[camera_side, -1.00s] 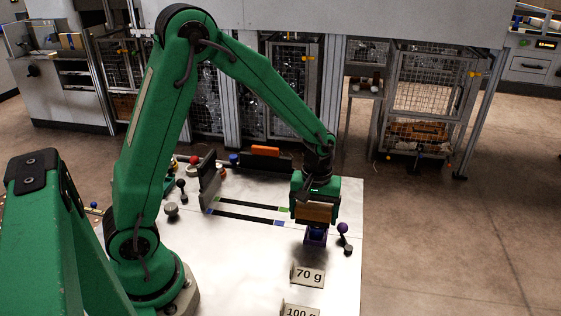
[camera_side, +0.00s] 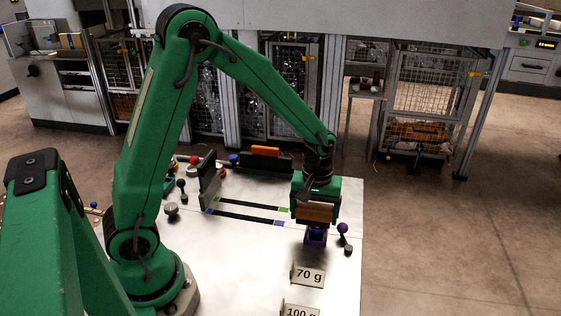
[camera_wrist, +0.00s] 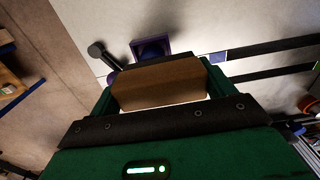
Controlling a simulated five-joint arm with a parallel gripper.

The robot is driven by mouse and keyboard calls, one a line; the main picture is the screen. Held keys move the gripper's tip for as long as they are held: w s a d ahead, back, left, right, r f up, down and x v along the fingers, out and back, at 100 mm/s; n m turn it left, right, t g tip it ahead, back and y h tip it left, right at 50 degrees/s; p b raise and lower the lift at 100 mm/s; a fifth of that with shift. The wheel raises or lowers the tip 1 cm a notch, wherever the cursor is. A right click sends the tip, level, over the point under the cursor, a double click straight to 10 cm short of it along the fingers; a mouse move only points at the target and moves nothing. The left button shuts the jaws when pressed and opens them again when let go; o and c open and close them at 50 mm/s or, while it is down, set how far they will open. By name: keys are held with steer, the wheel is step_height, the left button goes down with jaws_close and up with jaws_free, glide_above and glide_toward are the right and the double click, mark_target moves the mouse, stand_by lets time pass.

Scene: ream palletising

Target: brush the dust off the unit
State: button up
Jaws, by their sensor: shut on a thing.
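My gripper (camera_side: 315,208) is over the right part of the white worktop, pointing down. It is shut on a brown, wood-coloured block (camera_side: 313,214), which may be the brush. The block also shows in the wrist view (camera_wrist: 160,86), between my green fingers. Just below it in the side view is a small purple, open-looking box (camera_side: 316,237). In the wrist view the box (camera_wrist: 151,48) shows beyond the block. I cannot tell whether block and box touch. No bristles or dust can be made out, and I cannot tell which thing is the unit.
A purple-topped knob (camera_side: 342,228) stands close to the right of my gripper. Signs reading 70 g (camera_side: 308,276) and 100 g (camera_side: 300,311) stand nearer the front. Dark strips (camera_side: 250,211) and an upright dark plate (camera_side: 208,182) lie to the left. The worktop's front middle is clear.

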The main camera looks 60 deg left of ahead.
mark_target(324, 206)
steer(key=shift+w+d, duration=0.55)
steer(key=shift+w+d+r, duration=0.1)
steer(key=shift+w+r, duration=0.05)
steer(key=shift+r, duration=0.45)
steer(key=shift+w+d+r, duration=0.1)
steer(key=shift+r, duration=3.35)
